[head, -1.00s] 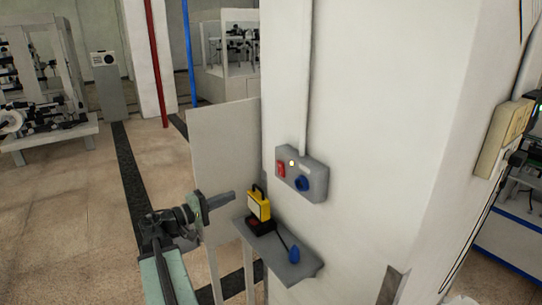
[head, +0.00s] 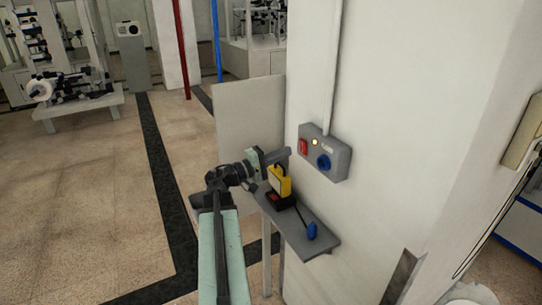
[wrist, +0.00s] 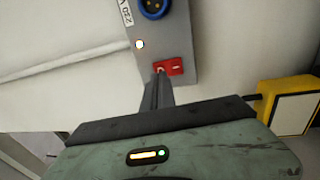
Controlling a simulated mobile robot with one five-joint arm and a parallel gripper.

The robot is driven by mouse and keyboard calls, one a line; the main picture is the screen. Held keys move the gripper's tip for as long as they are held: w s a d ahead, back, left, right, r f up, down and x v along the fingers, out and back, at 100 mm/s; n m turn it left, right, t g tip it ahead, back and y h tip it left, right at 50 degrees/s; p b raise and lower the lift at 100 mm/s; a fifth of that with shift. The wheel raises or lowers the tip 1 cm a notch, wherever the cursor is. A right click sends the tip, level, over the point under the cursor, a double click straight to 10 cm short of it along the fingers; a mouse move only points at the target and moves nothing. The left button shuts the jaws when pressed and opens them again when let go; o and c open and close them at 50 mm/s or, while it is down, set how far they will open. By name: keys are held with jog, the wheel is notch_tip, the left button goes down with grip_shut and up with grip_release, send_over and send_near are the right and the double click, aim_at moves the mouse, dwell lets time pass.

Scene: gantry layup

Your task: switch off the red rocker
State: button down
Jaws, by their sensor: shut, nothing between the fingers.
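The red rocker (head: 304,146) sits at the left end of a grey switch box (head: 338,160) on the white wall. A lit lamp (head: 315,142) and a blue round socket (head: 323,162) are beside it on the box. My gripper (head: 288,152) is shut and empty, its tip just left of the rocker in the head view. In the wrist view the shut fingers (wrist: 158,80) reach up to the left part of the red rocker (wrist: 173,67). I cannot tell whether they touch it. The lamp (wrist: 140,44) glows there too.
A small grey shelf (head: 322,243) below the box holds a yellow device (head: 279,180), a black and red item (head: 279,201) and a blue-ended cable (head: 311,231). A pale panel (head: 240,118) stands left of the wall.

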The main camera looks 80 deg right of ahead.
aim_at(303, 145)
jog(key=x, duration=0.5)
jog(key=shift+s+r+p, duration=0.1)
jog(key=shift+s+p, duration=0.05)
jog(key=shift+p, duration=0.25)
jog(key=w+a+r+p, duration=0.1)
jog(key=w+a+p, duration=0.1)
jog(key=w+a, duration=0.7)
jog(key=shift+w+a+r, duration=0.25)
jog(key=shift+w+r, duration=0.15)
jog(key=shift+w, duration=0.25)
